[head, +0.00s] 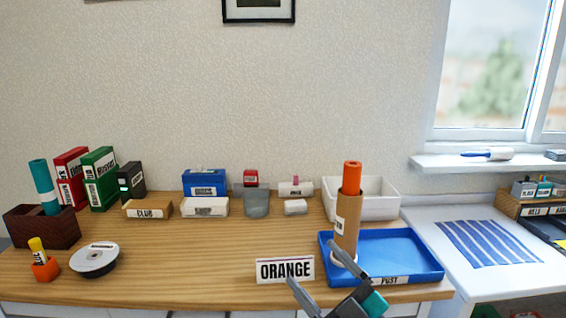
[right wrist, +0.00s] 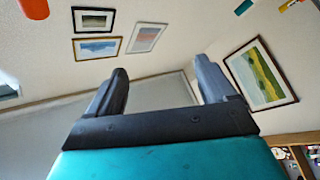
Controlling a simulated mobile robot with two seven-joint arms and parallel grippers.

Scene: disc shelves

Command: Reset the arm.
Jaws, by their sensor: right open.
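My right gripper (head: 312,264) is at the bottom of the head view, in front of the desk, with its two fingers spread apart. The fingers point up and left, near the ORANGE sign (head: 285,270) and the front left of the blue tray (head: 425,262). In the right wrist view the gripper (right wrist: 160,82) is open with nothing between its fingers. Beyond it are a wall and framed pictures (right wrist: 262,75). My left gripper is not in view.
A tall brown tube (head: 347,225) with an orange top stands at the tray's left side, close to the right gripper. A white bin (head: 375,207) is behind. A white disc (head: 94,260) and a dark box (head: 42,235) are at left. The desk's middle is clear.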

